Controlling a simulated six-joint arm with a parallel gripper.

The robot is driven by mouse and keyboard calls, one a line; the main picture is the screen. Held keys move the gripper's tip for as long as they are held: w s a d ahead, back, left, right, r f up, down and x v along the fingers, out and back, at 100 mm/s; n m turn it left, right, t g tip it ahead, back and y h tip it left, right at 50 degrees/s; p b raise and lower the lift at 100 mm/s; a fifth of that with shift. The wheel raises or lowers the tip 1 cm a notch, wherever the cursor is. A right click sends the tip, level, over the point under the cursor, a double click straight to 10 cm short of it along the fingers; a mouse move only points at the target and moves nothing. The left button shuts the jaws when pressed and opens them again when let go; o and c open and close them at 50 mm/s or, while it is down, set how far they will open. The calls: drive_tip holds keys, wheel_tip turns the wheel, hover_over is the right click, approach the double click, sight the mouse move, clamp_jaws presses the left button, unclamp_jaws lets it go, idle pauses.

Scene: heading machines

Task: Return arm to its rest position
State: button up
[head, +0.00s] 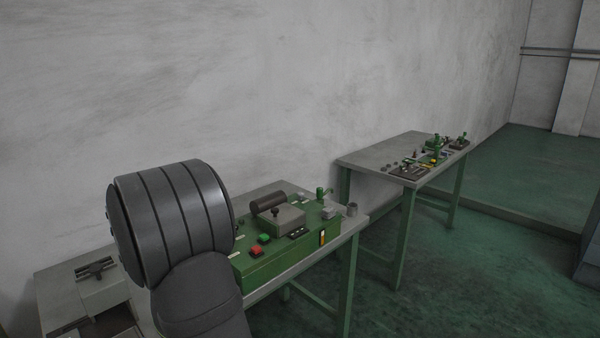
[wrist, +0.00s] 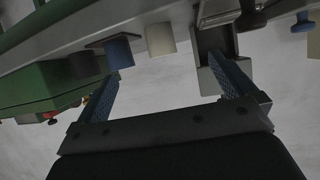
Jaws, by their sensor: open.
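My gripper (wrist: 165,68) shows in the wrist view with its two blue-grey fingers spread wide apart. It is open, and nothing is between the fingers. In the head view my dark grey arm fills the lower left foreground, and the gripper itself is hidden there. The arm covers part of the near bench (head: 350,222) and the left end of the green heading machine (head: 262,268).
The green machine carries a red button (head: 255,251) and a green button (head: 264,238). A second bench (head: 375,156) with small parts stands further right. A grey vise-like block (head: 98,287) is at left. In the wrist view, a blue cylinder (wrist: 119,52) and a cream cylinder (wrist: 160,40) lie beyond the fingers.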

drive_tip(key=shift+s+d+r, duration=0.15)
drive_tip(key=shift+s+d, duration=0.05)
drive_tip(key=shift+s, duration=0.1)
